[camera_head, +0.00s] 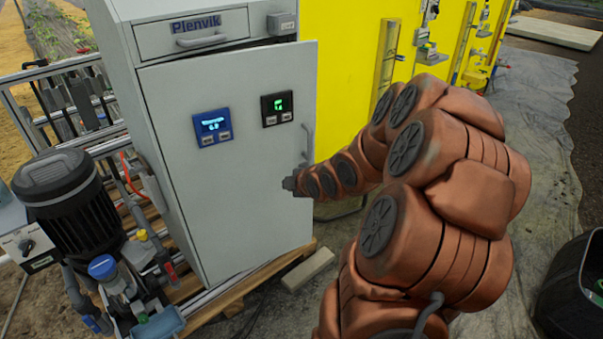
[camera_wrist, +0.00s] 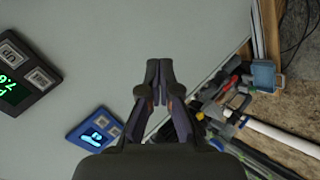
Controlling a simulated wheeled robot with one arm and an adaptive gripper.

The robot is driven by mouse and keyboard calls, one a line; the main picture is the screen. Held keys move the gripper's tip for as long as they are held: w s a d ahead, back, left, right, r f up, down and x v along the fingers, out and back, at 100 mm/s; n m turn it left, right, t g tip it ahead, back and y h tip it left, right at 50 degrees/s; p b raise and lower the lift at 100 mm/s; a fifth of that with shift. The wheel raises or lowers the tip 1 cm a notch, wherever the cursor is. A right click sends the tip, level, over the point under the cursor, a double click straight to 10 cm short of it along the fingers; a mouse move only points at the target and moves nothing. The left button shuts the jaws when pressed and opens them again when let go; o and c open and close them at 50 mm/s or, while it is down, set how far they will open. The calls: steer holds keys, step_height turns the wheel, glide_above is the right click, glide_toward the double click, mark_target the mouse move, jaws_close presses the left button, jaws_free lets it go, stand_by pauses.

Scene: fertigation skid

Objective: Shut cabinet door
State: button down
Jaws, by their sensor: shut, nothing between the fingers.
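The grey cabinet (camera_head: 205,12) labelled Plenvik stands at the left of the head view. Its door (camera_head: 235,200) appears slightly ajar, its right edge standing out past the cabinet body. A vertical handle (camera_head: 308,143) is near that right edge. My gripper (camera_head: 288,184) is in front of the door, below and left of the handle. In the wrist view my gripper (camera_wrist: 160,65) is shut and empty, with the door (camera_wrist: 115,45) behind it. I cannot tell whether the fingertips touch the door.
The door carries a blue display (camera_head: 212,124) and a black display (camera_head: 277,107). A black motor pump (camera_head: 70,205) with pipes stands left of the cabinet. A yellow panel (camera_head: 345,60) is behind. A dark bin (camera_head: 570,290) is at lower right. Grey sheeting (camera_head: 535,100) covers the right-hand ground.

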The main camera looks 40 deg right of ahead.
steer(key=d+f+n+t+b, duration=0.2)
steer(key=d+f+t+b, duration=0.1)
steer(key=d+f+b, duration=0.15)
steer(key=n+t+h+b, duration=0.1)
steer(key=t+h+b, duration=0.2)
steer(key=t+b, duration=0.1)
glide_toward(297, 151)
steer(key=shift+b+x, duration=0.45)
steer(key=shift+x, duration=3.1)
steer(key=shift+w+d+f, duration=0.1)
